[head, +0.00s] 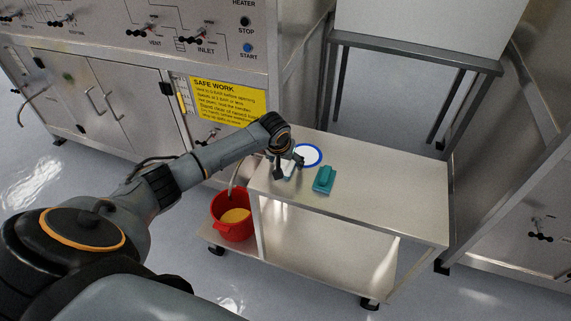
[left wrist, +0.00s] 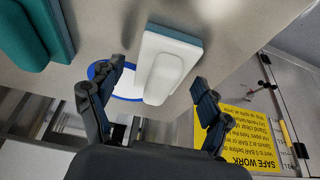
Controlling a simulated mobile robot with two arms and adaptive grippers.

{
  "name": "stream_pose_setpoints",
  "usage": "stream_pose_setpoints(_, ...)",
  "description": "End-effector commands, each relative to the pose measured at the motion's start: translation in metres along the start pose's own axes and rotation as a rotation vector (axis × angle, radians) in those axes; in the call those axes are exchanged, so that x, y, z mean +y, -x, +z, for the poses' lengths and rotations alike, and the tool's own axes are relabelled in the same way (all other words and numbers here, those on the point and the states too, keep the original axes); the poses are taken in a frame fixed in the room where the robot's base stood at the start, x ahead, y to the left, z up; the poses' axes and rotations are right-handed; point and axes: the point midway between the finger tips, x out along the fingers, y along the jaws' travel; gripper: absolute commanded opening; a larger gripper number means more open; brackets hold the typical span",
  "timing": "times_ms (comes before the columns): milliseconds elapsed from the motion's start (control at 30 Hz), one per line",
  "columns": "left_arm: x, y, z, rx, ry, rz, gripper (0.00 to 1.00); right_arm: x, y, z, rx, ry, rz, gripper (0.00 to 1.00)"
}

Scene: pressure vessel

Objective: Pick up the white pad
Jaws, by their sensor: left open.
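The white pad (left wrist: 166,62) lies on the cart top and has a raised white block on a flat base with a pale teal edge. In the head view it is largely hidden behind my left gripper (head: 287,162). In the left wrist view my left gripper (left wrist: 157,80) is open, with one finger to each side of the pad's near end. I see no contact between the fingers and the pad. A teal pad (head: 325,179) lies to the right on the cart. My right gripper is not in view.
A white disc with a blue rim (head: 309,155) lies close behind the gripper on the steel cart (head: 385,195). A red bucket (head: 232,228) with yellow contents stands on the lower left. The right half of the cart top is clear. A control cabinet (head: 130,75) stands behind.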

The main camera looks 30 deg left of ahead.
Motion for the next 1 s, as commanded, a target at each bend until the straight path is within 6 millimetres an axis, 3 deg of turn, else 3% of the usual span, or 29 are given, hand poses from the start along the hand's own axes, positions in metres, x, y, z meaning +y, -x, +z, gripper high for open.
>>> stream_pose_setpoints(67, 0.000, 0.000, 0.000, 0.000, 0.000, 0.000, 0.78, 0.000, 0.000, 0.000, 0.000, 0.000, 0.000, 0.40)
stream_pose_setpoints(400, 0.000, 0.000, 0.000, 0.000, 0.000, 0.000, 0.15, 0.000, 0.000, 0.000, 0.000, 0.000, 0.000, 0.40)
stream_pose_setpoints(767, 0.000, 0.005, -0.003, 0.002, 0.000, 0.002, 0.15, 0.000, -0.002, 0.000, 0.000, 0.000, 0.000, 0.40)
stream_pose_setpoints(1000, 0.003, 0.039, -0.009, 0.001, -0.002, 0.002, 0.15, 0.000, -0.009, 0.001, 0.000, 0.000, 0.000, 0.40)
